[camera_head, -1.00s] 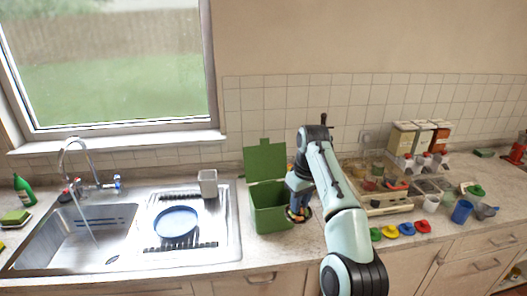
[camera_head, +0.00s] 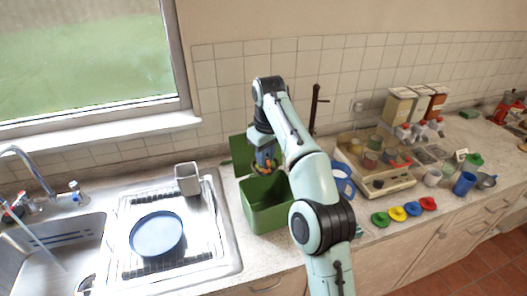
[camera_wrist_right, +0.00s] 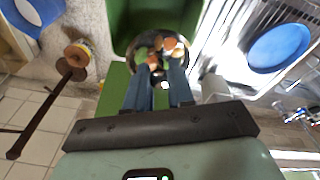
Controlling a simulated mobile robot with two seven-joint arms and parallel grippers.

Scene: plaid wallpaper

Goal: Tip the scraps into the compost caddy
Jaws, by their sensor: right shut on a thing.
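The compost caddy (camera_head: 262,219) is an open green bin on the counter right of the sink; its green lid (camera_head: 240,155) stands up at the back. My right gripper (camera_head: 266,160) is over the caddy's opening, shut on a small round metal bowl, which shows in the right wrist view (camera_wrist_right: 186,54). Orange, brown and green scraps (camera_wrist_right: 168,44) lie in the bowl. The caddy wall (camera_wrist_right: 120,22) also shows there, just beyond the bowl. The bowl's exact tilt is hard to tell. My left gripper is not in view.
A dish rack with a blue plate (camera_head: 157,233) and a grey cup (camera_head: 187,179) is left of the caddy. Blue dishes (camera_head: 343,182) stand close on its right. A brown post (camera_head: 315,108) rises behind. A cream tray (camera_head: 376,186) and coloured lids (camera_head: 397,213) are further right.

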